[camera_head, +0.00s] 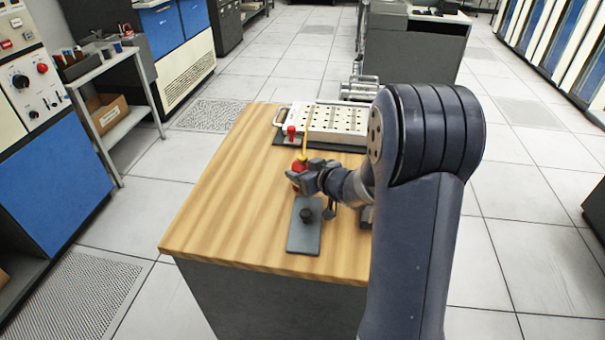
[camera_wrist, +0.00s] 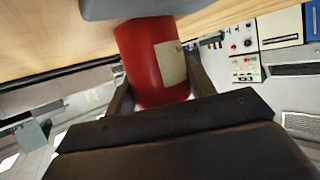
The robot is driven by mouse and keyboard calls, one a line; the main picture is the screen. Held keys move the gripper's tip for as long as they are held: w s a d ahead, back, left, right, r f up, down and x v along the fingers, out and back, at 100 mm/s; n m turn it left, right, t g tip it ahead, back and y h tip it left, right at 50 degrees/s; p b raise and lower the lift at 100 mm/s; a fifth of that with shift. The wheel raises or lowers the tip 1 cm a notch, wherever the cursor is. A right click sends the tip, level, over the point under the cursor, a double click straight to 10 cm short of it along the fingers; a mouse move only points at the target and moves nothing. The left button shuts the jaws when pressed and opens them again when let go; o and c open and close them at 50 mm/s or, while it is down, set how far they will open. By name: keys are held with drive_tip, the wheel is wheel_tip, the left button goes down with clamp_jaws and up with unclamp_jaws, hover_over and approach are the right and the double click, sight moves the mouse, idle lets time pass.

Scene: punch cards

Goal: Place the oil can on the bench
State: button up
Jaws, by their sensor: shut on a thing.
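The oil can is red with a thin yellow spout (camera_head: 304,147); its body (camera_head: 296,176) shows partly behind my gripper (camera_head: 304,178) in the head view. In the wrist view the red can (camera_wrist: 143,62) with a pale label sits between my two fingers, which are shut on it. The wooden bench (camera_head: 225,190) lies below the gripper and can. A grey edge covers one end of the can in the wrist view. I cannot tell whether the can touches the bench or hangs just above it.
A dark plate with a black knob (camera_head: 306,215) lies on the bench in front of the gripper. A pale punched panel (camera_head: 335,122) with a red knob (camera_head: 291,131) stands at the back. The bench's left side is clear. A shelf cart (camera_head: 125,115) stands further left.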

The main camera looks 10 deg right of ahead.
drive_tip(key=c, duration=0.6)
drive_tip(key=shift+c, duration=0.2)
